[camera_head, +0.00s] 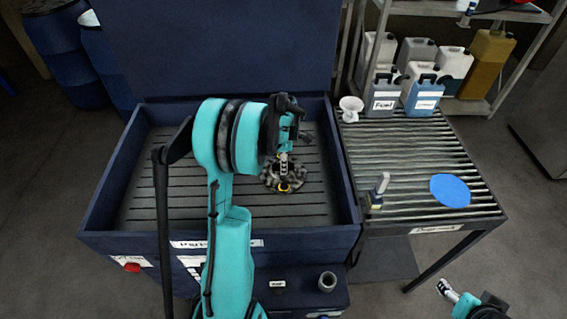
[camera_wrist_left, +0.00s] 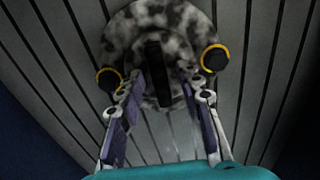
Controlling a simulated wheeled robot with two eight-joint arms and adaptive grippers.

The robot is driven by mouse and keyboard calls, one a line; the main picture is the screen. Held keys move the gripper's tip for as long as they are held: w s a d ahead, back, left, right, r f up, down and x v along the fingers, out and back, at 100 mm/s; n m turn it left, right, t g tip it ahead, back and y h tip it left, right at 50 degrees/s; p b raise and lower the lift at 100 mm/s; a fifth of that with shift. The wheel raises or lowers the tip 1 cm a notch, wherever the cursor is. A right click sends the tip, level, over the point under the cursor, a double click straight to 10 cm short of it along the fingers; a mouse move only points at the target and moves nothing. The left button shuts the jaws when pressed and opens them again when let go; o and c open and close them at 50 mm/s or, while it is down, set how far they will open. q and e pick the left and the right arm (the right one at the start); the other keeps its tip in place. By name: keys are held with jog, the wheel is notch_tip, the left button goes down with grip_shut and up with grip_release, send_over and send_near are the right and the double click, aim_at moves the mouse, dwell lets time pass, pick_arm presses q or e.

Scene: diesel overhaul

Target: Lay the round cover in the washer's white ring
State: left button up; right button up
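The round cover (camera_head: 269,179), a disc mottled grey and black, is in the blue washer, on or just above its slatted floor. In the left wrist view the cover (camera_wrist_left: 193,22) has a dark upright bar at its middle and two black knobs with yellow rims. My left gripper (camera_head: 284,170) is over the cover. In the wrist view its fingers (camera_wrist_left: 163,108) are apart, one on each side of the bar, with gaps visible. A white ring is not visible in either view. My right gripper (camera_head: 447,290) shows at the lower right; its finger opening is unclear.
The washer (camera_head: 100,222) has raised walls and an upright lid behind. To its right is a slatted bench (camera_head: 400,165) with a blue disc (camera_head: 450,190), a small upright tool (camera_head: 379,190), a white funnel (camera_head: 351,107) and several jugs.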

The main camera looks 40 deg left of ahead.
pick_arm(q)
jog(key=shift+r+p, duration=0.3)
jog(key=shift+r, duration=0.2)
notch_tip(320, 180, up, 11)
jog(key=p, duration=0.3)
jog(key=s+d+r+m+t, duration=0.2)
jog(key=s+d+r+m, duration=0.15)
jog(key=d+m, duration=0.3)
jog(key=s+d+r+m+t, duration=0.1)
jog(key=s+d+r+m, duration=0.1)
jog(key=d+r+m, duration=0.4)
jog(key=s+d+f+m+t, duration=0.3)
jog(key=s+d+m+t, duration=0.1)
jog(key=s+d+m, duration=0.6)
jog(key=d+m, duration=0.1)
jog(key=m, duration=0.2)
jog(key=shift+s+d+f, duration=0.15)
jog(key=shift+d+f, duration=0.05)
jog(key=shift+d, duration=0.05)
jog(key=shift+f+m, duration=0.1)
jog(key=shift+m, duration=0.15)
